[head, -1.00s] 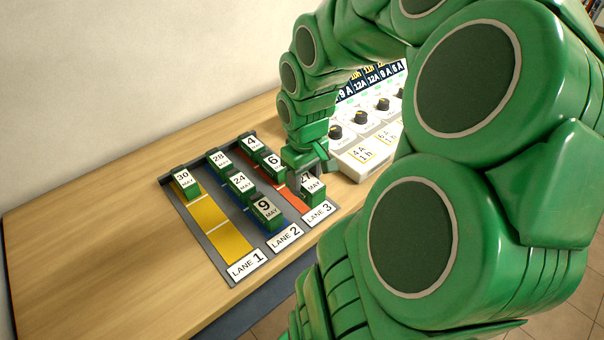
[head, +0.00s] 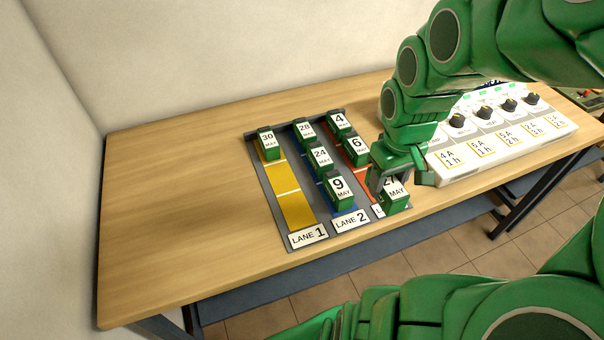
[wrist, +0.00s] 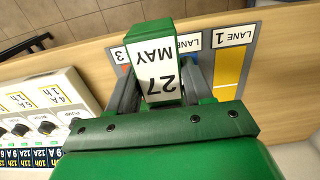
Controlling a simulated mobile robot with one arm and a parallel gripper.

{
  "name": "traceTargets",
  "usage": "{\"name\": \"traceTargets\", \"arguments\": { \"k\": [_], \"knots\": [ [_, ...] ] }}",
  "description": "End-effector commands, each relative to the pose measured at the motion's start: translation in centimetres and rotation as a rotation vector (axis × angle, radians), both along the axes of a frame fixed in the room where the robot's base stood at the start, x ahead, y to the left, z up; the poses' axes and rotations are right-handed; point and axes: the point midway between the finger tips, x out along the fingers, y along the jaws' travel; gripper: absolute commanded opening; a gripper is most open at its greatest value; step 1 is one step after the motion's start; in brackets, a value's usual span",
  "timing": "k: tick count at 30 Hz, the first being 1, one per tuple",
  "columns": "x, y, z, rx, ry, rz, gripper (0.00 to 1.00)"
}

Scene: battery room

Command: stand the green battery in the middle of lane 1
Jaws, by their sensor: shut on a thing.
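A green battery with a white 27 MAY label (head: 393,194) is held in my gripper (head: 398,176). The wrist view shows the battery (wrist: 160,62) between the two grey fingers. It is at the front end of lane 3 and covers most of that lane's label. Whether its base clears the tray cannot be told. Lane 1 (head: 297,210) is the yellow strip at the left of the grey tray. A green battery marked 30 MAY (head: 267,144) stands at its back; its middle and front are bare.
Lane 2 holds green batteries marked 28 (head: 304,132), 24 (head: 320,156) and 9 MAY (head: 338,189). Lane 3 holds ones marked 4 (head: 339,123) and 6 (head: 357,150) behind my gripper. A white charger with knobs (head: 500,137) stands at the right. Table left of the tray is clear.

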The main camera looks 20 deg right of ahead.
Motion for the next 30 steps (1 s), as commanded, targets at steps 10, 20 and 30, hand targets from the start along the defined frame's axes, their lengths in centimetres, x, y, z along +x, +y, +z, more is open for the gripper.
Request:
{"name": "traceTargets", "arguments": {
  "k": [10, 20, 30],
  "knots": [
    [2.8, 3.1, 0.1, 0.0, 0.003, 0.004, 0.0],
    [5.5, 7.1, 0.1, 0.002, 0.004, 0.002, 0.0],
    [7.8, 11.7, 0.2, 0.0, 0.004, 0.004, 0.0]
  ]
}}
